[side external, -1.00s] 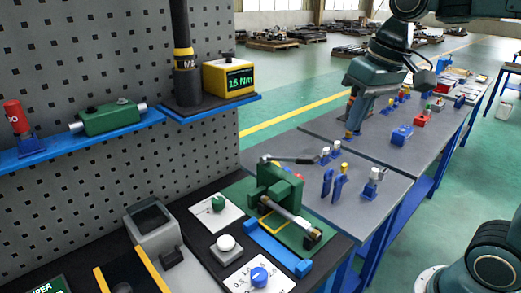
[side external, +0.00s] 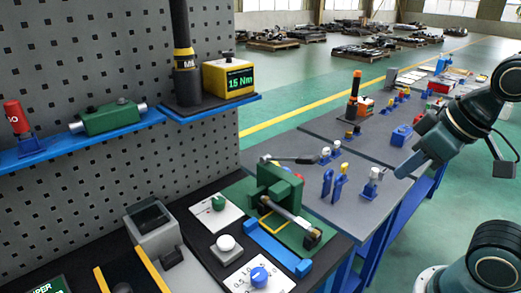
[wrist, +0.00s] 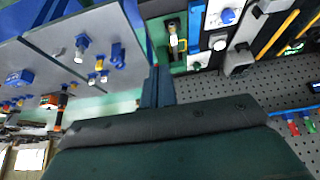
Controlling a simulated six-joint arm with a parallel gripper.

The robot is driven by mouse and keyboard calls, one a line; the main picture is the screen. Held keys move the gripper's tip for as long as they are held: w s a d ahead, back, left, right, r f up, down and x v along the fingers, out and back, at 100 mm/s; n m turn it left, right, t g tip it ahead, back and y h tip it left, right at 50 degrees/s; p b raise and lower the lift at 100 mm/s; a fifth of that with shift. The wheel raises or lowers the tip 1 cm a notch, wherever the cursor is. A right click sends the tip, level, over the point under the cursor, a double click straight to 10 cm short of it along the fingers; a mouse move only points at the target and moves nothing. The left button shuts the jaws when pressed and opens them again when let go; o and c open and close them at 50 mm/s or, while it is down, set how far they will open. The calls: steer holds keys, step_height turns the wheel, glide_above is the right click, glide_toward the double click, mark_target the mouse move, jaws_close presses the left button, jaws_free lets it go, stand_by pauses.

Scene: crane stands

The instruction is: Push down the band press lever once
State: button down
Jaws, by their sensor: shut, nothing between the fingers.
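The green press (side external: 273,183) stands on a green base plate at the near end of the bench. A metal lever (side external: 288,214) slopes from it down to a dark end at the lower right. A thin bar with a dark grip (side external: 292,160) shows behind the press; I cannot tell which of the two is the band press lever. The green plate (wrist: 182,68) shows at the top of the wrist view. My gripper (side external: 401,174) is shut and empty, in the air right of the press and apart from it. Its fingers (wrist: 158,82) also show in the wrist view.
Blue clips (side external: 333,184) and small blue stands (side external: 371,184) sit on the grey bench between the press and my gripper. A blue bar (side external: 275,247), a knob panel (side external: 258,277) and a white button box (side external: 226,245) lie beside the press. The pegboard rises at the left.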

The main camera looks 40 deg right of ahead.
steer(key=w+r, duration=0.3)
steer(key=w, duration=0.7)
steer(key=w+d+r+g, duration=0.1)
steer(key=w+r, duration=0.3)
steer(key=w, duration=0.6)
steer(key=shift+d+r, duration=0.25)
steer(key=shift+r, duration=0.05)
steer(key=shift+f, duration=0.1)
glide_above(305, 157)
step_height(305, 157, down, 9)
steer(key=shift+w+d+f, duration=0.1)
steer(key=shift+w+f, duration=0.05)
steer(key=shift+s+f, duration=0.3)
steer(key=shift+f, duration=0.3)
steer(key=shift+s+f, duration=0.3)
steer(key=shift+f, duration=0.3)
steer(key=shift+s+f, duration=0.25)
steer(key=shift+f, duration=0.3)
